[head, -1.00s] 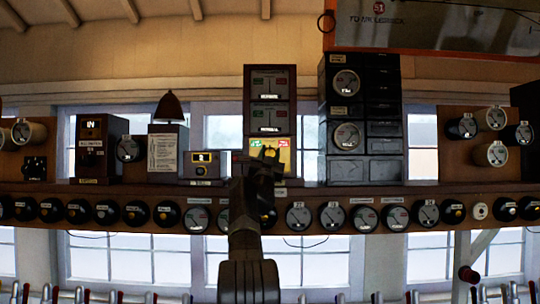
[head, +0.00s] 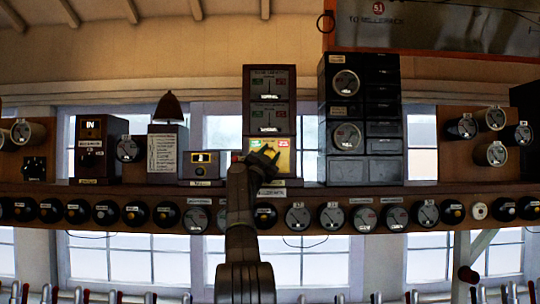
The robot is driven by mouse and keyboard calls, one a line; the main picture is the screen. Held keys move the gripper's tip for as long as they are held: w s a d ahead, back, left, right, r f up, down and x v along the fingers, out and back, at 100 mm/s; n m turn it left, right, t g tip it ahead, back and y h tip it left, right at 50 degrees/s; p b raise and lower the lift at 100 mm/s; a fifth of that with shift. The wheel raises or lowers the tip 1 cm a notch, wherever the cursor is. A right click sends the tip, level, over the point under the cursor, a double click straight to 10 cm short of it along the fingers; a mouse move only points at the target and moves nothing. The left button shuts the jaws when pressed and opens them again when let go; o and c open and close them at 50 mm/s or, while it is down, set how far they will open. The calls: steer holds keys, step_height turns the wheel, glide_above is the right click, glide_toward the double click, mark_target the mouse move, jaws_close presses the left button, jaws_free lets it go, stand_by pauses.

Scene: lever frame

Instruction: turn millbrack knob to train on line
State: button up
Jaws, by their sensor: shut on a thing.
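The tall brown block instrument (head: 270,110) stands on the shelf, with two dark dial panels above and a yellow panel (head: 284,165) at its base. A red mark shows at the yellow panel's upper right. My gripper (head: 266,155) is in front of this yellow panel, its fingers tilted, and is shut on the millbrack knob. The knob itself is hidden by the fingers, so its pointing direction cannot be read. My wrist covers the panel's left part. A white label (head: 271,193) on the shelf edge sits just below, its text blurred.
A black cabinet (head: 384,120) with round dials stands close at right. A small box (head: 201,168) and a dark bell (head: 169,108) on a case stand at left. Round instruments line the shelf front (head: 365,190). Lever tops stand along the bottom.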

steer(key=shift+w+f, duration=0.15)
steer(key=shift+f, duration=0.1)
steer(key=o, duration=1)
steer(key=shift+a, duration=0.1)
steer(key=shift+r, duration=0.1)
steer(key=shift+s+a+f+b, duration=0.15)
steer(key=shift+s+f+b, duration=0.2)
steer(key=shift+b, duration=0.2)
steer(key=b+v, duration=0.7)
steer(key=v, duration=0.6)
steer(key=shift+b, duration=0.4)
